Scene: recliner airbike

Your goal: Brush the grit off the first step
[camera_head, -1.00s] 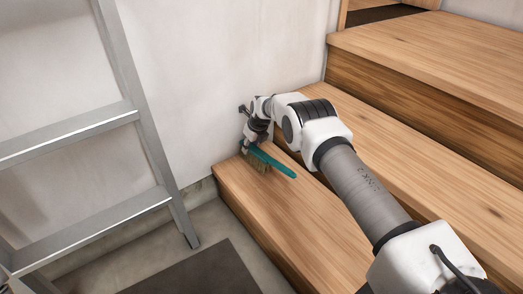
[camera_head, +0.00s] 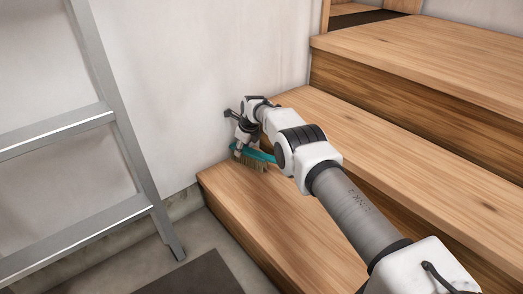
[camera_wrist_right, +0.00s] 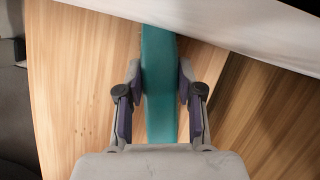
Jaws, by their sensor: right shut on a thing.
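My right gripper (camera_head: 241,147) is shut on a teal brush (camera_head: 264,156) at the far end of the first step (camera_head: 245,205), by the wall. The brush's tan bristles (camera_head: 250,164) point down at the wooden tread; I cannot tell whether they touch it. Part of the brush is hidden behind my wrist. In the right wrist view the brush (camera_wrist_right: 159,85) lies between the two fingers, over the step (camera_wrist_right: 75,95). A few tiny dark specks show on the wood there; I cannot tell grit from grain. My left gripper is not in view.
The wall (camera_head: 200,90) closes off the far end of the steps. Higher wooden steps (camera_head: 430,65) rise to the right. A metal ladder (camera_head: 120,135) stands at the left. A dark mat (camera_head: 200,275) lies on the floor below the step.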

